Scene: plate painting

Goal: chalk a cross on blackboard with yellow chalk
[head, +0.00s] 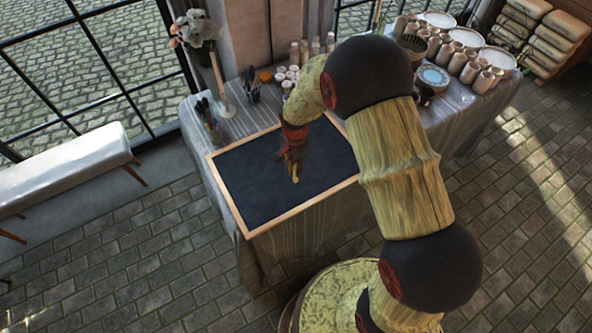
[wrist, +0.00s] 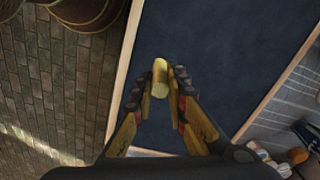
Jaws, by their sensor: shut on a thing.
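The blackboard (head: 247,192) lies flat on the cloth-covered table, a dark slate in a light wooden frame. No chalk mark shows on the parts I can see. My gripper (head: 294,172) is over the right-middle part of the board, pointing down. In the wrist view my gripper (wrist: 166,88) is shut on the yellow chalk (wrist: 160,72), which sticks out between the fingertips over the dark surface. The chalk also shows small in the head view (head: 295,179). I cannot tell whether its tip touches the board. My arm hides the board's far right corner.
Cups of brushes (head: 252,91), small pots (head: 287,75) and a vase of flowers (head: 221,85) stand behind the board. Many cups, plates and a bowl (head: 433,77) fill the table's right end. A white bench (head: 62,170) stands at left.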

